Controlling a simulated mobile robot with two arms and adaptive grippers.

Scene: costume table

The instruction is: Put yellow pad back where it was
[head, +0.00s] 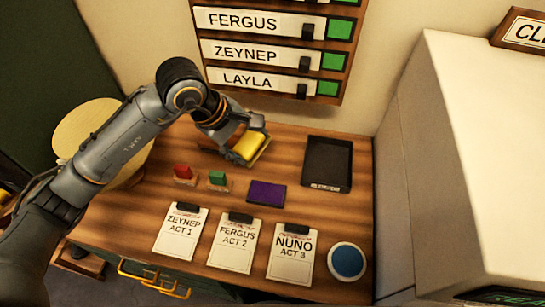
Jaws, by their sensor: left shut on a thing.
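The yellow pad (252,146) is at the back of the wooden table, left of the black tray. My left gripper (238,153) is shut on it, and the fingers hide part of its left side. I cannot tell whether the pad touches the surface below it. My right gripper is not in view.
A red block (183,171) and a green block (217,178) stand in front of the gripper. A purple pad (266,194) lies right of them. A black tray (327,165) is at the back right. Clipboards for Zeynep (180,231), Fergus (231,243) and Nuno (291,254) and a blue round button (347,262) line the front.

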